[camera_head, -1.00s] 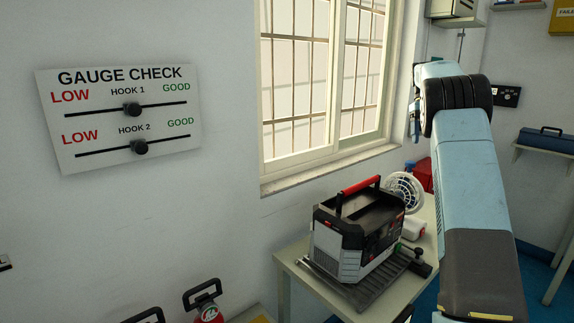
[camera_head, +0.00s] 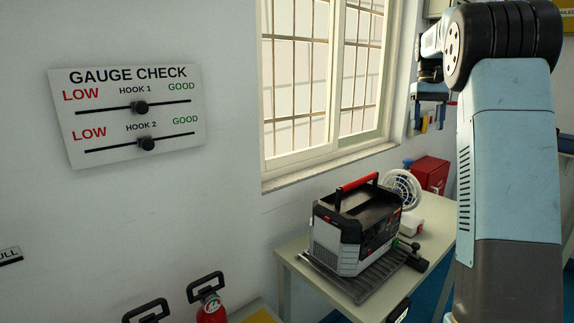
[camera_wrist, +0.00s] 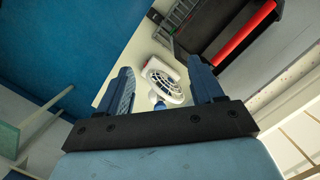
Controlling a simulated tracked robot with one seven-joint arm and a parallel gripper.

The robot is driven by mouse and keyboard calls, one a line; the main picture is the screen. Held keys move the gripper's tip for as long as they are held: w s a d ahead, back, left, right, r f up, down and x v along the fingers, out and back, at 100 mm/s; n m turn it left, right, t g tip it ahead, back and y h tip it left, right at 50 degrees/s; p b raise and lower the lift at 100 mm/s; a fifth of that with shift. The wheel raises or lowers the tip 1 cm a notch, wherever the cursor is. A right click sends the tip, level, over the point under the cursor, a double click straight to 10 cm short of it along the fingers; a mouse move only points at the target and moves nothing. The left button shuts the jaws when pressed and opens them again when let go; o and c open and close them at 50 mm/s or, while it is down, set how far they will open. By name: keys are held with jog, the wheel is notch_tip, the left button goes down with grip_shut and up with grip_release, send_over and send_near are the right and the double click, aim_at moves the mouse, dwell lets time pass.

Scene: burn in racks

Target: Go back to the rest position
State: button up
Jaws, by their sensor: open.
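My gripper (camera_head: 431,120) shows in the head view at the upper right, pointing down in front of the wall beside the window, with my arm folded above it. In the wrist view my gripper (camera_wrist: 163,92) has its two blue fingers wide apart with nothing between them. A white fan (camera_wrist: 166,84) lies well below, in line with the gap. The fan also shows in the head view (camera_head: 402,190) on the table, apart from the fingers.
A table (camera_head: 436,215) holds a black and grey power unit with a red handle (camera_head: 350,228) and a red box (camera_head: 430,173). A gauge check board (camera_head: 135,117) is on the wall at left. A red extinguisher (camera_head: 211,310) stands low in front. Blue floor (camera_wrist: 60,50) is clear.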

jog(key=s+a+r+t, duration=0.1)
jog(key=s+a, duration=0.3)
jog(key=s, duration=0.3)
jog(key=s+a+t, duration=0.2)
jog(key=s+a, duration=0.1)
jog(key=s, duration=0.3)
jog(key=s+a+r+t, duration=0.1)
jog(key=s+a, duration=0.3)
jog(key=s, duration=0.3)
jog(key=s+a+f+t, duration=0.2)
jog(key=s+f, duration=0.3)
jog(key=s, duration=0.4)
jog(key=s+a+f+t, duration=0.1)
jog(key=s+a+f, duration=0.3)
jog(key=s, duration=0.5)
notch_tip(320, 180, down, 3)
jog(key=shift+a+r+n+t, duration=0.2)
jog(key=shift+n+t, duration=0.1)
jog(key=shift+t, duration=0.1)
